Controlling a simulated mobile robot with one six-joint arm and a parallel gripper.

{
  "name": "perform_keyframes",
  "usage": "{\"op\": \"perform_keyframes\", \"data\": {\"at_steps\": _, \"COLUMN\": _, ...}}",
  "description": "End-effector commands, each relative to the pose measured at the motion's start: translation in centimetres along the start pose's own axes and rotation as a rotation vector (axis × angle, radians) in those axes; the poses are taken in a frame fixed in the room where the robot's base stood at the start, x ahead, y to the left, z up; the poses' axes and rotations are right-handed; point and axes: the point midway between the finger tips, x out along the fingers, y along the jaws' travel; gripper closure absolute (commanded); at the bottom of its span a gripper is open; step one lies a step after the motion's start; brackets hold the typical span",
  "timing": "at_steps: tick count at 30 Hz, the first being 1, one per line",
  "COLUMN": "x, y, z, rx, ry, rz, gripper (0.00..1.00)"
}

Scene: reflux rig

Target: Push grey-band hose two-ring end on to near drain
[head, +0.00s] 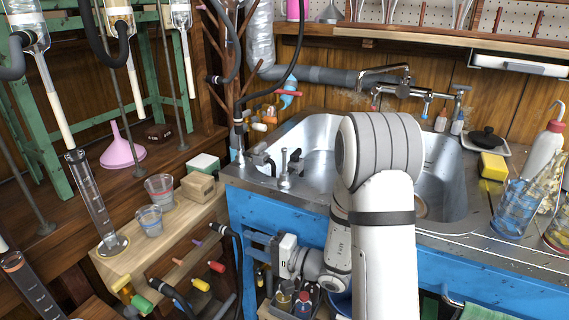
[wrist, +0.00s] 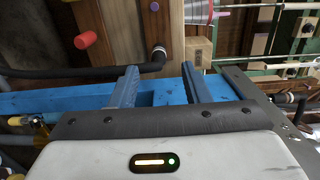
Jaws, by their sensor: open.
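My gripper (head: 256,248) is in front of the blue cabinet, left of my forearm. In the wrist view its two blue fingers (wrist: 159,70) are apart with nothing held between them. A black hose (wrist: 60,72) runs from the left past the left fingertip and bends up to an end with pale rings (wrist: 158,53), seen between the fingertips. This hose end also shows in the head view (head: 217,229), left of my gripper. Its band colour and ring count are too small to tell. Small upright metal fittings (head: 285,170) stand on the sink's left ledge; I cannot tell which is the near drain.
The steel sink (head: 450,190) is partly behind my arm. Coloured pegs (head: 200,285) stick out of the wooden bench front. Beakers (head: 150,221), a cylinder (head: 95,205) and a box (head: 198,186) stand on the bench. More black hoses hang from the brown stand (head: 232,60).

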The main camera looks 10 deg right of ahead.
Motion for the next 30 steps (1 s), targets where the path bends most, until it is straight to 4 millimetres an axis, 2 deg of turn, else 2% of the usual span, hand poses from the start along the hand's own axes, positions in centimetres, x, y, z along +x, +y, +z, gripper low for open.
{"op": "perform_keyframes", "data": {"at_steps": 4, "x": -0.1, "y": 0.5, "z": -1.0, "rx": -0.011, "ry": 0.048, "rz": -0.011, "gripper": 0.57}}
{"op": "perform_keyframes", "data": {"at_steps": 17, "x": 0.3, "y": 0.4, "z": -1.1, "rx": -0.013, "ry": 0.048, "rz": -0.011, "gripper": 0.57}}
{"op": "perform_keyframes", "data": {"at_steps": 20, "x": 1.1, "y": 0.3, "z": -1.1, "rx": -0.012, "ry": 0.047, "rz": -0.011, "gripper": 0.57}}
{"op": "perform_keyframes", "data": {"at_steps": 30, "x": 6.0, "y": 0.6, "z": -1.3, "rx": -0.016, "ry": 0.046, "rz": -0.012, "gripper": 0.57}}
